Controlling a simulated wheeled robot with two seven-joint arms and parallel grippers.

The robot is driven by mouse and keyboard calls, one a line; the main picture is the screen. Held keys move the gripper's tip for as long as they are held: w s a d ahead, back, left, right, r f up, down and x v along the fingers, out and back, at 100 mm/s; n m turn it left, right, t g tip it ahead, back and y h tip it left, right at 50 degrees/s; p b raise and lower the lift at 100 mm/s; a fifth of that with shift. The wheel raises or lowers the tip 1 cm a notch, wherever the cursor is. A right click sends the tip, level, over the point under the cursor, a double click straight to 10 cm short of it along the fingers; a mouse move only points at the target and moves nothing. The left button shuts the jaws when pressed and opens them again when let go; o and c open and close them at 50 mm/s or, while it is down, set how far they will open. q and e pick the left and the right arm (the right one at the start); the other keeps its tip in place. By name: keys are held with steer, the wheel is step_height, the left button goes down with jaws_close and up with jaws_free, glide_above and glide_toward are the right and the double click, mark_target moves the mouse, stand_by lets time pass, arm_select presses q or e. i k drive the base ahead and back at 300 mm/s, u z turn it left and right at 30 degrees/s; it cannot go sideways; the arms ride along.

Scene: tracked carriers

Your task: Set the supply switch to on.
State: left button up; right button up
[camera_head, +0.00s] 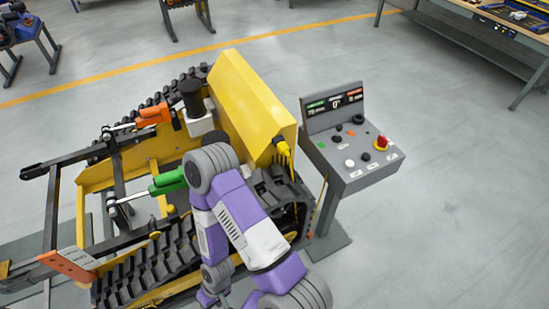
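A grey control console (375,180) stands on a post right of the yellow tracked carrier. A black display (334,102) sits above the face. No gripper fingers show; one purple and grey arm of mine enters from the bottom centre.
The yellow carrier (257,88) with black tracks (150,270) fills the left and centre. It bears orange (153,115) and green (168,182) cylinders. A workbench (470,35) with tools stands at the upper right. The floor right of the console is clear.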

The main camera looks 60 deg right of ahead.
mark_target(382, 142)
steer(key=z, duration=4.6)
steer(key=i, duration=1.3)
steer(key=u, duration=2.85)
